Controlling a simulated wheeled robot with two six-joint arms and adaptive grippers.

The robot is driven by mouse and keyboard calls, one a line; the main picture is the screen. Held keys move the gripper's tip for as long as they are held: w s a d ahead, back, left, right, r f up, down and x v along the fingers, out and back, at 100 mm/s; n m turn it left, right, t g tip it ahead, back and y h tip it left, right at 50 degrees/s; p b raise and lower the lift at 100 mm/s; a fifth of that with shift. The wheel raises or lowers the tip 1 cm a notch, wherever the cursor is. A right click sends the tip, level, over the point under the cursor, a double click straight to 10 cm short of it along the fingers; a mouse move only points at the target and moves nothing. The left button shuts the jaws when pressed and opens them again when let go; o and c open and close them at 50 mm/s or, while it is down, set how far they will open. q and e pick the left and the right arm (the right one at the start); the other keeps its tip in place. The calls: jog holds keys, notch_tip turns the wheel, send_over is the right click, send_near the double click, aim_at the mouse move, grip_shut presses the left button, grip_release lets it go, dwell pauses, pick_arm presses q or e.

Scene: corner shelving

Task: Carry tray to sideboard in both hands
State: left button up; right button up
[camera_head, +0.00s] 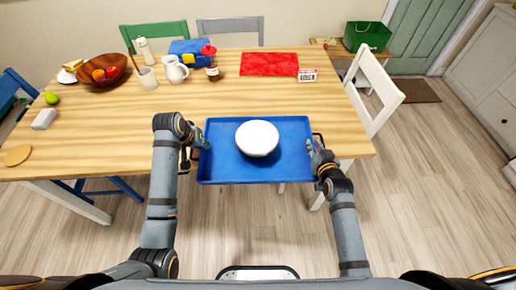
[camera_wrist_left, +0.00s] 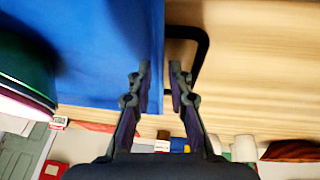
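The blue tray (camera_head: 222,168) is at the table's front edge, its near side reaching past that edge in the picture. I cannot tell whether it rests or is raised. A white bowl (camera_head: 257,138) stands on it. My left gripper (camera_head: 194,143) is at the tray's left side. In the left wrist view its fingers (camera_wrist_left: 160,82) are apart, one over the tray (camera_wrist_left: 110,50), the other outside its rim by the black handle (camera_wrist_left: 204,48). The dark-sided bowl (camera_wrist_left: 24,75) shows there too. My right gripper (camera_head: 315,150) is at the tray's right side; its fingers are hard to make out.
The wooden table (camera_head: 130,105) holds a fruit bowl (camera_head: 102,71), a white jug (camera_head: 174,69), a jar (camera_head: 212,73) and a red mat (camera_head: 269,64) behind the tray. A white chair (camera_head: 378,92) stands at the right end. Floor (camera_head: 430,170) at right is clear; a white cabinet (camera_head: 486,75) stands beyond.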

pick_arm(q)
grip_shut()
pick_arm(e)
grip_shut()
